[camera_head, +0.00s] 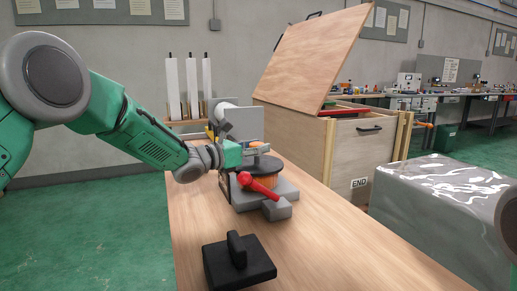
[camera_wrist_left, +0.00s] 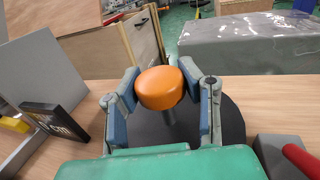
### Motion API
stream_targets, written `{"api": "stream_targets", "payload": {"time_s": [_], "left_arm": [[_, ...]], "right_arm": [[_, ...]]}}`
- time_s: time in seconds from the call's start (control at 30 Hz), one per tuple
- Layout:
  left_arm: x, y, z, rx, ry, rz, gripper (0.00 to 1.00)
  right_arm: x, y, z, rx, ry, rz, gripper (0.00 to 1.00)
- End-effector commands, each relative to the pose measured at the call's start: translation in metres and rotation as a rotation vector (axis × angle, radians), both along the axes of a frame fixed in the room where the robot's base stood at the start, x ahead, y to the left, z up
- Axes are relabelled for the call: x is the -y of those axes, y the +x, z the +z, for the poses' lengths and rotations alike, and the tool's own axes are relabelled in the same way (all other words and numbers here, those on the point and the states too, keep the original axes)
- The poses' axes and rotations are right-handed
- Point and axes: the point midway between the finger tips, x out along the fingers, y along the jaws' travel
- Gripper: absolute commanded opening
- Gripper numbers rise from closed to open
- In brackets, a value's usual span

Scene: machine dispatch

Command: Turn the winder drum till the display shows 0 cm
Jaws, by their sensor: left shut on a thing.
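My left gripper (camera_head: 256,150) reaches in from the left, above the disc. In the left wrist view, my left gripper (camera_wrist_left: 160,90) has its fingers on both sides of an orange round knob (camera_wrist_left: 160,87) standing over the dark disc (camera_wrist_left: 233,122), and is shut on it. A small dark display box (camera_wrist_left: 55,122) stands at left there; its reading is not legible. My right gripper is out of view.
A red-handled lever (camera_head: 258,186) sits at the winder's front. A black block with an upright grip (camera_head: 238,262) lies near the table's front. A wooden crate with a raised lid (camera_head: 345,150) and a grey wrapped block (camera_head: 440,200) stand at right. The table's right front is clear.

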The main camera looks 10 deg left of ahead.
Motion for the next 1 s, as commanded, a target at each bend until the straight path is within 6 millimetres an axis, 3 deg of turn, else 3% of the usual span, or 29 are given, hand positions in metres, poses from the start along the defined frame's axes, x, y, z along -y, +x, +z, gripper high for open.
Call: {"api": "stream_targets", "payload": {"time_s": [0.8,0.83,0.87,0.9,1.0], "left_arm": [[-0.0024,-0.0007,-0.0044,-0.008,0.007,0.003,0.00],[-0.0024,-0.0007,-0.0044,-0.007,0.007,0.003,0.43],[-0.0025,-0.0006,-0.0043,-0.007,0.007,0.003,0.53],[-0.0025,-0.0004,-0.0041,-0.007,0.006,0.003,0.58],[-0.0022,0.0001,-0.0034,-0.006,0.005,0.003,0.58]], "right_arm": [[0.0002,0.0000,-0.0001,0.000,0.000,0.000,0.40],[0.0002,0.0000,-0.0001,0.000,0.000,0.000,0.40],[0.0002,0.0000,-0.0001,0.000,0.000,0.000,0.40],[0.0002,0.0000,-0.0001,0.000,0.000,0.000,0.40],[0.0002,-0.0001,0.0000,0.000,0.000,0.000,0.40]]}}
